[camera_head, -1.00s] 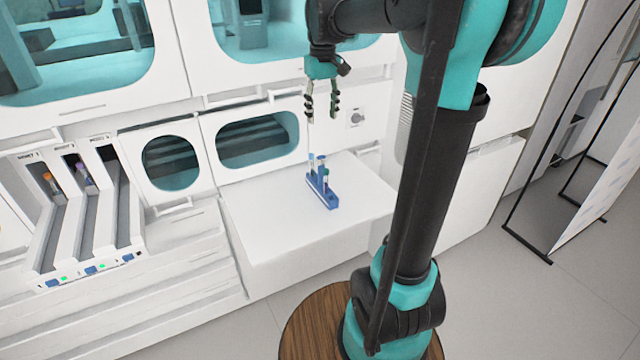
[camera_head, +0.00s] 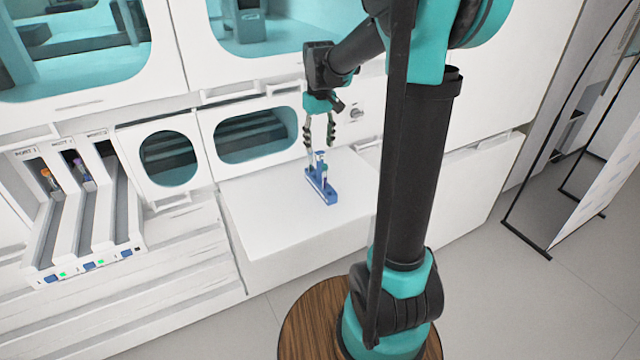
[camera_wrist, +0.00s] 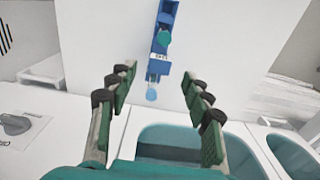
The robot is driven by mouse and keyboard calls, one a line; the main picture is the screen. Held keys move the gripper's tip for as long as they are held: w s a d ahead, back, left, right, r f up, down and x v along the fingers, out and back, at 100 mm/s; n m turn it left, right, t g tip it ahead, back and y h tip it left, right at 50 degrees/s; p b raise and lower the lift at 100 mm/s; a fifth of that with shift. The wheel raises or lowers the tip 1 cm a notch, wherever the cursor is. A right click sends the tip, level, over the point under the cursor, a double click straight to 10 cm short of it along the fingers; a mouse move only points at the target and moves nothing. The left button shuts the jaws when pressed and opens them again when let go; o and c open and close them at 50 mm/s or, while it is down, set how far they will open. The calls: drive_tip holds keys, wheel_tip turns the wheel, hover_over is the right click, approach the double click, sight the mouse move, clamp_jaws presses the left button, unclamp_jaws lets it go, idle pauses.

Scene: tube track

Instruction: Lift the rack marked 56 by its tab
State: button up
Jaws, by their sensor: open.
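A blue rack (camera_head: 321,187) stands on the white bench, holding tubes with blue and teal caps. It also shows in the wrist view (camera_wrist: 165,20), with a small white label (camera_wrist: 158,57) whose marking is too small to read for sure. A pale blue round piece (camera_wrist: 151,94) shows at the rack's near end in the wrist view. My gripper (camera_head: 319,149) is open and empty, pointing down just above the rack. In the wrist view the fingers of my gripper (camera_wrist: 160,85) spread to either side of the rack's near end, apart from it.
The white bench top (camera_head: 265,215) is clear around the rack. A cabinet wall with a dark window (camera_head: 255,135) stands close behind it. At the left is a sloped white unit with several lanes (camera_head: 85,225) holding a few tubes.

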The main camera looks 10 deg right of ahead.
sight(320, 152)
wheel_tip(320, 152, down, 5)
drive_tip(key=shift+s+d+r, duration=0.1)
drive_tip(key=shift+s, duration=0.05)
drive_tip(key=shift+c, duration=0.2)
clamp_jaws()
